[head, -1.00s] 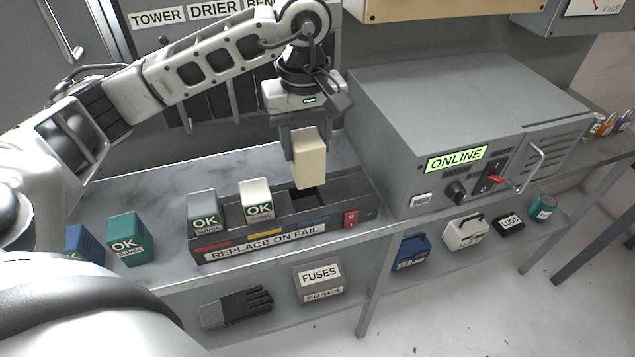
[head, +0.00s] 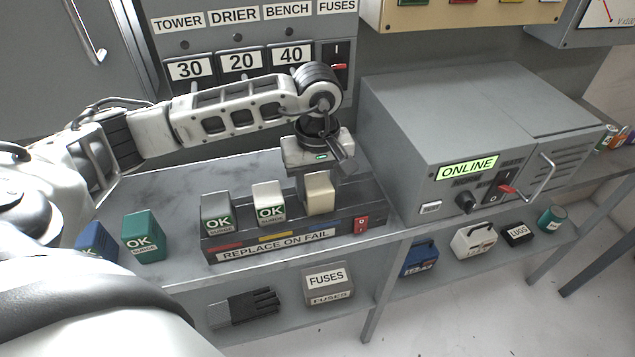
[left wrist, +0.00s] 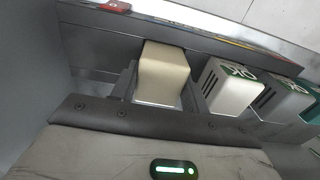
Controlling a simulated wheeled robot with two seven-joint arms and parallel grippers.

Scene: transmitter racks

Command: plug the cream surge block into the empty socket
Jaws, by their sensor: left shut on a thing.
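The cream surge block (head: 320,194) stands upright at the right-hand socket of the dark rack labelled REPLACE ON FAIL (head: 284,247). My left gripper (head: 319,180) is above it and shut on it. In the left wrist view the block (left wrist: 162,72) sits between the fingers of my left gripper (left wrist: 160,92), close against the rack. Its lower end and the socket are hidden, so I cannot tell how deep it sits. A white block (head: 269,204) and a grey block (head: 217,212), both marked OK, stand in the other sockets. My right gripper is not in view.
A green OK block (head: 143,236) and a blue block (head: 95,241) stand on the bench left of the rack. A red switch (head: 361,225) is at the rack's right end. The grey ONLINE cabinet (head: 431,135) stands close on the right. A FUSES box (head: 328,283) is below.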

